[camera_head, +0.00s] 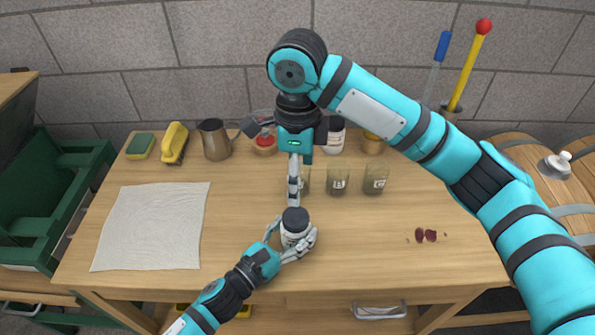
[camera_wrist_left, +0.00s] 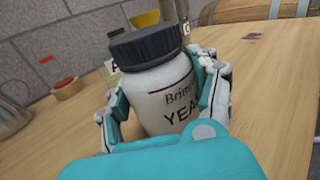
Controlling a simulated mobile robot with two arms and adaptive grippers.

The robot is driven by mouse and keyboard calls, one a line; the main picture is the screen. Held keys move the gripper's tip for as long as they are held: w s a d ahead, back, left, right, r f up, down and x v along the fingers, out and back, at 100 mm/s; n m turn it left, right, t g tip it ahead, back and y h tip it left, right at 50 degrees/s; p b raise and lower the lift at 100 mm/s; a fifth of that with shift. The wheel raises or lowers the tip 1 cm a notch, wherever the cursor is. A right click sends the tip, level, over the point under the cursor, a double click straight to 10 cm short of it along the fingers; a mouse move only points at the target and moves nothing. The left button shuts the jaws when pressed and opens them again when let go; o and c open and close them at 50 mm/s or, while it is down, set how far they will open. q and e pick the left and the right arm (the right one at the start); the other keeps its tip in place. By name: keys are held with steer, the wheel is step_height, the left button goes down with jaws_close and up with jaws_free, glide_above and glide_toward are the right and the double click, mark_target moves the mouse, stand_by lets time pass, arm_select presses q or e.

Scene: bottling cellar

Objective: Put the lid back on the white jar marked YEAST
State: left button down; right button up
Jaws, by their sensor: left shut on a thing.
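The white jar marked YEAST (camera_wrist_left: 172,98) stands upright in my left gripper's grasp, near the table's front edge. It also shows in the head view (camera_head: 295,238). The dark lid (camera_wrist_left: 158,45) sits on top of the jar's mouth; it also shows in the head view (camera_head: 295,218). I cannot tell whether it is fully seated. My left gripper (camera_head: 297,242) is shut around the jar's body, a finger on each side. My right gripper (camera_head: 293,203) points down just behind the lid in the head view. Its fingers appear edge-on, so their opening is hidden.
Labelled glasses (camera_head: 338,181) stand behind the jar, partly hidden by my right gripper. A metal pitcher (camera_head: 216,142), yellow brush (camera_head: 174,142) and sponge (camera_head: 140,146) line the back left. A pale cloth (camera_head: 150,226) lies left. A dark red stain (camera_head: 427,235) marks the otherwise clear right front.

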arm_select(q)
steer(key=shift+c, duration=1)
jaws_free()
steer(key=shift+s+a, duration=0.1)
steer(key=v, duration=1.1)
steer(key=shift+s+a, duration=0.3)
steer(key=shift+f, duration=0.1)
